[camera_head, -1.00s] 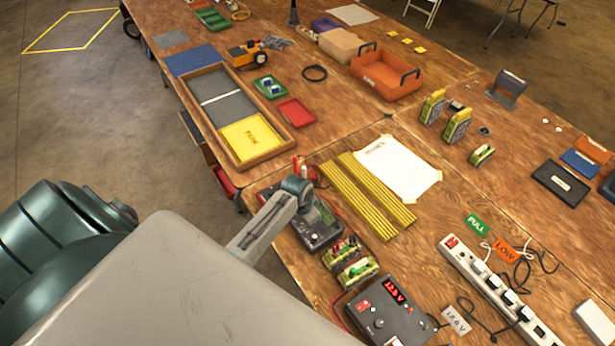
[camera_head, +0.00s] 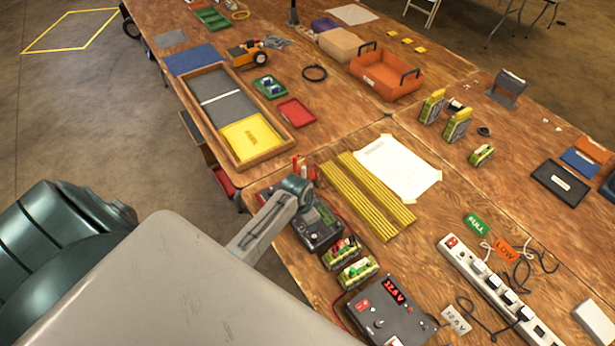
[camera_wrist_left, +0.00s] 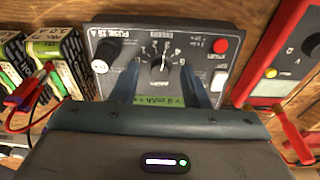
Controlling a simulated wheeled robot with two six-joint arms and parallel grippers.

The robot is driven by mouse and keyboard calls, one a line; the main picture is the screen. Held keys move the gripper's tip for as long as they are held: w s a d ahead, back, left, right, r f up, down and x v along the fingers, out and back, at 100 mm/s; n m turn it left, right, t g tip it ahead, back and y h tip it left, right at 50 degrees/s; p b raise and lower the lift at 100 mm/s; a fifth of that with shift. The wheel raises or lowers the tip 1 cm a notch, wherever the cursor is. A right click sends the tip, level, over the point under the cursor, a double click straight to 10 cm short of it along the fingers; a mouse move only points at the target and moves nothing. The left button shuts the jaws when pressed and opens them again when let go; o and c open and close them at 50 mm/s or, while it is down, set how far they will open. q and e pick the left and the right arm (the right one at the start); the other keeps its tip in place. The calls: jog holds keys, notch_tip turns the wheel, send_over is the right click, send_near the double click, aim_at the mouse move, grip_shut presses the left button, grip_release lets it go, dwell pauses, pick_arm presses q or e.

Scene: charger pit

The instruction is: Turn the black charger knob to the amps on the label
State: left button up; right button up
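The charger (camera_head: 318,232) is a dark box on the near table, partly hidden by my left arm. In the left wrist view its face (camera_wrist_left: 118,32) appears upside down. A black knob with a pale pointer (camera_wrist_left: 162,62) sits in the middle, inside a ring of white numerals too small to read surely. My left gripper (camera_wrist_left: 159,70) is open, one finger on each side of this knob; I cannot tell whether they touch it. A lit green display (camera_wrist_left: 166,101) lies below, partly hidden. My right gripper is not in view.
Green-yellow battery packs (camera_head: 355,270) stand beside the charger, with red leads near. Another meter box (camera_head: 388,312) reads about 12.6 V, with a white card (camera_head: 456,319) by it. Yellow strips (camera_head: 365,195) and a white sheet (camera_head: 398,168) lie behind. A power strip (camera_head: 497,288) is right.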

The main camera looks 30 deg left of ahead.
aim_at(303, 229)
pick_arm(q)
notch_tip(303, 229, up, 11)
jog(key=s+b, duration=0.1)
jog(key=b, duration=0.1)
jog(key=shift+s+a+f+b, duration=0.2)
jog(key=shift+s+a+b, duration=0.15)
jog(key=shift+b, duration=0.05)
jog(key=shift+s, duration=0.1)
dwell(0.4)
